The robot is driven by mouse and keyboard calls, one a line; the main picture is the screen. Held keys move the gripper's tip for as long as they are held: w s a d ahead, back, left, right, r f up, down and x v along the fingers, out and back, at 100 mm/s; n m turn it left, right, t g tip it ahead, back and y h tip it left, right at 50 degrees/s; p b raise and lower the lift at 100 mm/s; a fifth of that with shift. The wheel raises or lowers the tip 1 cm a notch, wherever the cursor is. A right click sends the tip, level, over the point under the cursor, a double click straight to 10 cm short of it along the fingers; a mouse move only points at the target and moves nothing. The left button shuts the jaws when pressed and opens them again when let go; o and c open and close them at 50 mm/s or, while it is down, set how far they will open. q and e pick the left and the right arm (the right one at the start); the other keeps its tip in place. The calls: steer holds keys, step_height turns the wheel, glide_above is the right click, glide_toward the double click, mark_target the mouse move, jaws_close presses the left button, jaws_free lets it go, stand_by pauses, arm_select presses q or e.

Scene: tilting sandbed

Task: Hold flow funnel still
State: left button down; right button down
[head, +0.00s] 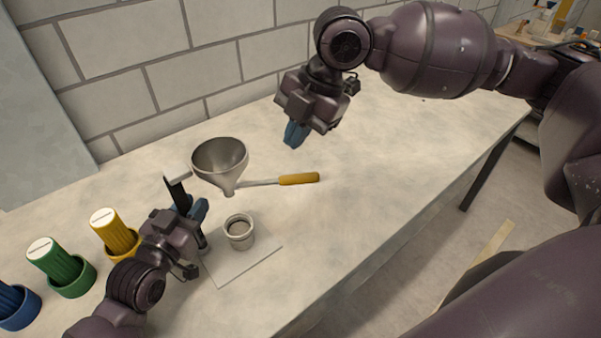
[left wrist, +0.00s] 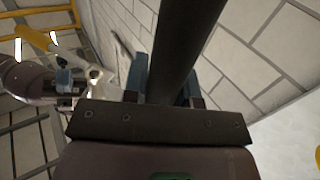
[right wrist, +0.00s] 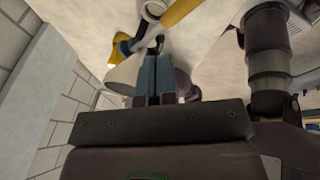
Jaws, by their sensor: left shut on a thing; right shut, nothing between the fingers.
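A metal funnel (head: 220,160) stands over the worktop, its mouth up and its spout down. A dark upright post (head: 178,194) with a pale top piece is just left of it. My left gripper (head: 196,212) is shut on this post, and the dark post (left wrist: 185,45) also shows between the blue fingers in the left wrist view. A small grey cup (head: 239,232) stands below and slightly right of the spout. My right gripper (head: 294,135) is shut and empty, above the worktop to the right of the funnel; its closed fingers (right wrist: 155,78) show in the right wrist view.
The cup is on a pale square plate (head: 222,272). Yellow (head: 114,234), green (head: 56,262) and blue (head: 14,303) containers stand at the left. The worktop's right part is clear; a block wall backs it.

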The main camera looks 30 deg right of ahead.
steer(key=s+a+r+n+h, duration=0.2)
steer(key=s+r+n+h, duration=0.3)
steer(key=s+n, duration=0.2)
steer(key=shift+s+a+r+n+t, duration=0.2)
steer(key=shift+s+n+t, duration=0.1)
steer(key=shift+n, duration=0.4)
steer(key=shift+f, duration=0.15)
glide_toward(300, 180)
step_height(300, 180, down, 5)
steer(key=s, duration=0.3)
steer(key=w+f, duration=0.2)
steer(key=w, duration=0.1)
steer(key=shift+w+d+f, duration=0.1)
steer(key=shift+w+f, duration=0.05)
steer(key=shift+w, duration=0.1)
steer(key=shift+w, duration=0.15)
steer(key=shift+w+d+n, duration=0.15)
steer(key=shift+w+n, duration=0.05)
steer(key=shift+n, duration=0.2)
